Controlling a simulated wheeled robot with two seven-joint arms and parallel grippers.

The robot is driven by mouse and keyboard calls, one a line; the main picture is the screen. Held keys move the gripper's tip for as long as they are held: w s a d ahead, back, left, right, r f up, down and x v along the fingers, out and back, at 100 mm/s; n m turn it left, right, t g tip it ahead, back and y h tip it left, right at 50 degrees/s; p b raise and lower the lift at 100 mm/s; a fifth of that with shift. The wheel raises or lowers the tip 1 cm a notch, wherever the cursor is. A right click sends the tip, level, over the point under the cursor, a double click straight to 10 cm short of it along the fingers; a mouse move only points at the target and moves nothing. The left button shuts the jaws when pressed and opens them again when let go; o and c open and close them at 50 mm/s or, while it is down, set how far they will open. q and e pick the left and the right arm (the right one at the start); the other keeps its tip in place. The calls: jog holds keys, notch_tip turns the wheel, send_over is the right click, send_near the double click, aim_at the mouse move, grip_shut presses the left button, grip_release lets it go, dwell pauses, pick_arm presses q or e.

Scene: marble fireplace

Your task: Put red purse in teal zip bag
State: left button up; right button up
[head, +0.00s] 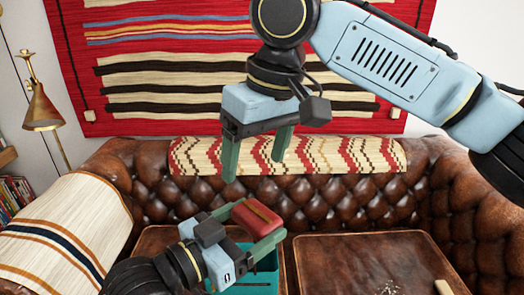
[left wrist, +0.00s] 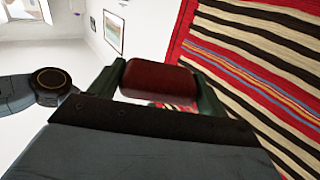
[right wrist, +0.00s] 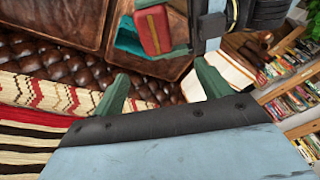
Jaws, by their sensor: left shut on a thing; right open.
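The red purse (head: 256,217) is held between the fingers of my left gripper (head: 254,228). It fills the gap between those fingers in the left wrist view (left wrist: 160,80), and it shows red with a tan stripe in the right wrist view (right wrist: 153,30). The teal zip bag (head: 262,275) is below and behind the left gripper in the head view, partly hidden by the gripper. A teal part of it shows beside the purse in the right wrist view (right wrist: 128,38). My right gripper (head: 258,168) is open and empty, raised in front of the sofa back.
A brown tufted leather sofa (head: 335,200) fills the back, with a patterned throw (head: 340,155) along its top. A striped cloth (head: 70,230) and brass lamp (head: 42,108) are at left.

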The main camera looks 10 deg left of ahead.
aim_at(255, 212)
jog(key=shift+h, duration=0.4)
jog(key=f, duration=1)
jog(key=shift+s+a+f, duration=0.2)
jog(key=shift+s+f, duration=0.05)
jog(key=shift+f, duration=0.1)
jog(key=c, duration=0.9)
pick_arm(q)
jog(key=o, duration=0.9)
pick_arm(e)
jog(key=c, duration=0.4)
pick_arm(q)
jog(key=shift+o, duration=1.1)
jog(key=shift+r, duration=0.1)
